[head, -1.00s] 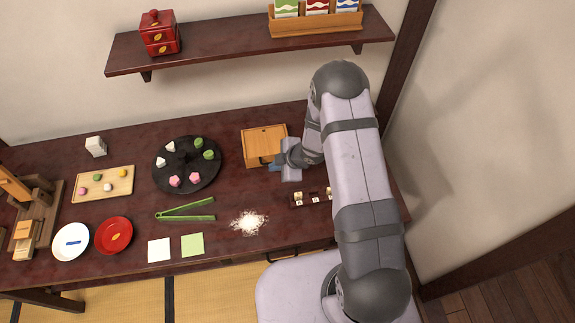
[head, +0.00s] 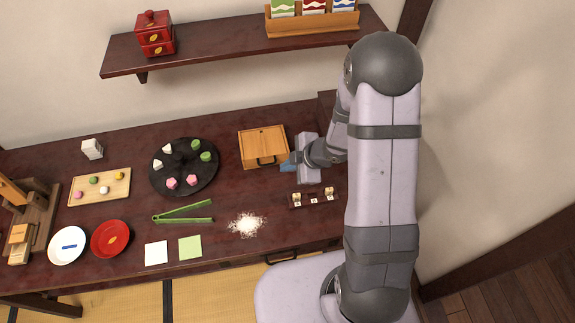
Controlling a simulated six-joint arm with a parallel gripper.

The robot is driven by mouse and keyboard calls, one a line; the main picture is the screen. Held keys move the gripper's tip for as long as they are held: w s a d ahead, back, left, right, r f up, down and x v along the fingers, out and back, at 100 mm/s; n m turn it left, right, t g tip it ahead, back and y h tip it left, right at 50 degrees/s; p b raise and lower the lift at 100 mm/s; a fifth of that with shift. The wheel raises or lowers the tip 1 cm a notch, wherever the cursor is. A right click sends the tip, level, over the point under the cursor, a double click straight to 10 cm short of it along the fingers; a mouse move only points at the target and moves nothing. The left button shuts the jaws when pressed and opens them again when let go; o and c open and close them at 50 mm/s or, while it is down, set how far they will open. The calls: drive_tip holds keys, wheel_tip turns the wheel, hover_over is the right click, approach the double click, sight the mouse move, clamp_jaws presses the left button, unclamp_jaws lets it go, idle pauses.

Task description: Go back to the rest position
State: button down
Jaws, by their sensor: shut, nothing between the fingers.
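My gripper (head: 287,163) is at the right part of the dark red table (head: 120,233). Its blue fingertips are shut and hold nothing. It points left, just off the front right corner of a wooden box (head: 262,146) with a dark handle on its front. I cannot tell how high the fingertips are above the table. My arm rises at the right of the view.
A small dark tray (head: 313,199) with pale pieces lies below my gripper. White powder (head: 246,225), green tongs (head: 184,212) and a round black tray (head: 184,187) with sweets lie further left. A shelf (head: 200,50) hangs on the wall behind.

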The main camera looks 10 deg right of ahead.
drive_tip(key=s+d+f+m+g+h, duration=0.4)
drive_tip(key=s+d+m+g+h, duration=0.15)
drive_tip(key=s+d+m, duration=0.5)
drive_tip(key=s+d+r+m+g, duration=0.2)
drive_tip(key=s+r+m, duration=0.1)
drive_tip(key=s, duration=0.6)
drive_tip(key=s+a+r+m+g, duration=0.2)
drive_tip(key=s+a+r+m, duration=0.2)
drive_tip(key=r, duration=0.2)
drive_tip(key=w+a+r+t+y, duration=0.1)
drive_tip(key=w+a+r+t, duration=0.3)
drive_tip(key=r, duration=0.3)
drive_tip(key=shift+w+a, duration=0.2)
drive_tip(key=shift+w, duration=0.2)
drive_tip(key=shift+r+t, duration=0.1)
drive_tip(key=shift+t, duration=0.15)
